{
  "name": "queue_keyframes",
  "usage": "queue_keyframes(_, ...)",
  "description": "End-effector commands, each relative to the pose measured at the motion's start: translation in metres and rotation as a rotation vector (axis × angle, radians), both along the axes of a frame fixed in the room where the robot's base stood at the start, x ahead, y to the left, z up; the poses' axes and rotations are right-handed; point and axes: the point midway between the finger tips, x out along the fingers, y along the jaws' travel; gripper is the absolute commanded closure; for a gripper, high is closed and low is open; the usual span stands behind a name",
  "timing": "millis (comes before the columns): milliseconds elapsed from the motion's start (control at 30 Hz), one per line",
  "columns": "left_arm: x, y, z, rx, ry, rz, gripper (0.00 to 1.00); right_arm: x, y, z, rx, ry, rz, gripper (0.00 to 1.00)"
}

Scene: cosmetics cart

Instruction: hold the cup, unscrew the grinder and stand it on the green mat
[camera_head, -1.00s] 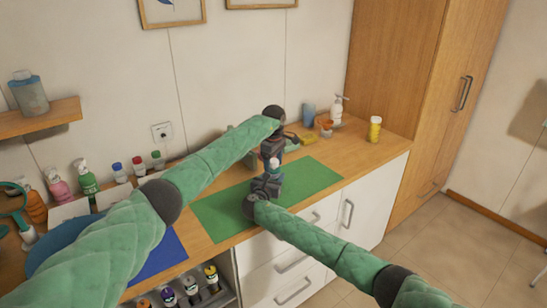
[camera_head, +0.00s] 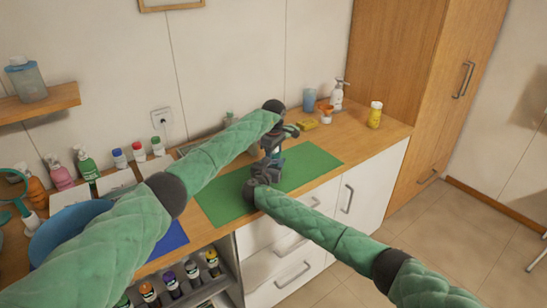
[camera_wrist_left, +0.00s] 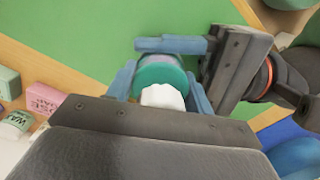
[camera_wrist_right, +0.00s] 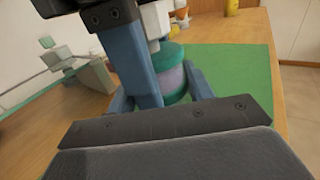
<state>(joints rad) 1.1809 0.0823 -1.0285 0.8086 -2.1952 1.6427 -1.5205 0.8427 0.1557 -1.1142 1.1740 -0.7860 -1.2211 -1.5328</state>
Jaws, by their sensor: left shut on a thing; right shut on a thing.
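Both grippers meet over the green mat (camera_head: 310,166), one above the other. My right gripper (camera_wrist_right: 165,95) is shut on the cup (camera_wrist_right: 172,82), a teal and purple cylinder seen in the right wrist view. My left gripper (camera_wrist_left: 162,92) comes from above and is shut on the grinder, whose white knobbed top (camera_wrist_left: 162,97) shows between its fingers in the left wrist view, in front of a teal round part. The grippers mostly hide both things in the head view. I cannot tell whether the grinder and cup are still joined.
A blue mat (camera_head: 168,240) and a blue bowl (camera_head: 62,228) lie left. Several bottles line the wall side. A yellow bottle (camera_head: 375,115), white pump bottle (camera_head: 337,95) and blue cup (camera_head: 309,100) stand at the far right. The green mat's right part is clear.

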Motion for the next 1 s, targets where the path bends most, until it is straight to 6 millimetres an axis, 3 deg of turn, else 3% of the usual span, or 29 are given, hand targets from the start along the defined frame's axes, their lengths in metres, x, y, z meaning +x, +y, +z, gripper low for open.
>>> queue_keyframes(500,0.0003,0.0001,0.0012,0.004,-0.002,0.5,0.75,-0.0005,0.0012,0.0003,0.0,0.0,0.001,1.0)
queue_keyframes(1000,0.0002,-0.0009,0.0014,0.002,-0.002,0.496,0.76,-0.0008,0.002,0.0001,0.001,0.0,0.002,1.0)
